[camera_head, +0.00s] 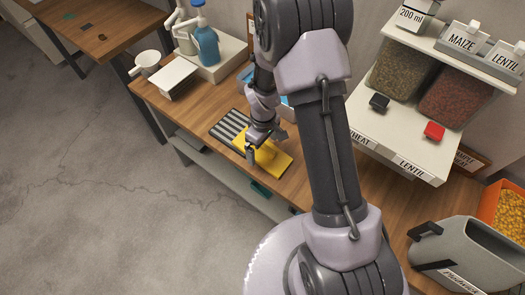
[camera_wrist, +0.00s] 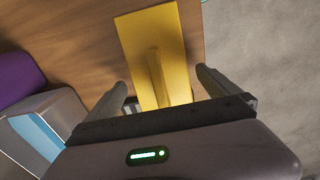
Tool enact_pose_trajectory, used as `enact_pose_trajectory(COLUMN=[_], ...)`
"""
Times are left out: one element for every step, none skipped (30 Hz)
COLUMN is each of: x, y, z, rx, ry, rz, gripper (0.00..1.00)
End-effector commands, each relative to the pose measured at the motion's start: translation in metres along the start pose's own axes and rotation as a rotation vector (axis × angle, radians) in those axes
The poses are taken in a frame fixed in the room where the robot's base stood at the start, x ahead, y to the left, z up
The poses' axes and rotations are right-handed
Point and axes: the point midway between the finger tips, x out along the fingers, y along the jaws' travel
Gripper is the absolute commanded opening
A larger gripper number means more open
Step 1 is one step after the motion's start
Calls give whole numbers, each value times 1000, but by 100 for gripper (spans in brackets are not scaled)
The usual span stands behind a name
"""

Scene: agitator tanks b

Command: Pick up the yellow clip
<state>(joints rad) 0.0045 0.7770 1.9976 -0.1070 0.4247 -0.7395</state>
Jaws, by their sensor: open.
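The yellow clip (camera_head: 276,165) appears as a flat yellow plate with a raised bar along its middle. It lies on the wooden counter (camera_head: 195,98), by a dark striped piece (camera_head: 228,126). In the wrist view the clip (camera_wrist: 135,32) runs away from me. My gripper (camera_head: 262,145) is just over the clip and partly covers it in the head view. In the wrist view my gripper (camera_wrist: 162,82) is open, with one finger on each side of the raised bar and space on both sides. I cannot tell how far the fingertips are above the counter.
A white scale (camera_head: 175,76) and a blue bottle (camera_head: 207,45) stand at the back left. Shelves with grain bins (camera_head: 455,95) and a grey scoop bin (camera_head: 475,250) are on the right. A purple thing (camera_wrist: 18,65) and a grey-blue box (camera_wrist: 38,132) are close on the left.

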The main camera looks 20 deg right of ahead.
Motion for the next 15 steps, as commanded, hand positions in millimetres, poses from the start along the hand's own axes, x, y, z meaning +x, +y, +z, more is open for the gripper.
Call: enact_pose_trajectory(x=[-1, -1, -1, -1, -1, -1, -1, -1, -1, -1, -1, -1, -1, -1, -1], y=[0, 0, 0, 0, 0, 0, 0, 0, 0, 0, 0, 0, 0, 0, 0], z=[0, 0, 0, 0, 0, 0, 0, 0, 0, 0, 0, 0, 0, 0, 0], rx=[0, 0, 0, 0, 0, 0, 0, 0, 0, 0, 0, 0, 0, 0, 0], ry=[0, 0, 0, 0, 0, 0, 0, 0, 0, 0, 0, 0, 0, 0, 0], rz=[0, 0, 0, 0, 0, 0, 0, 0, 0, 0, 0, 0, 0, 0, 0], gripper=[100, 96, 88, 82, 76, 69, 63, 57, 49, 43, 39, 39, 39, 39, 39])
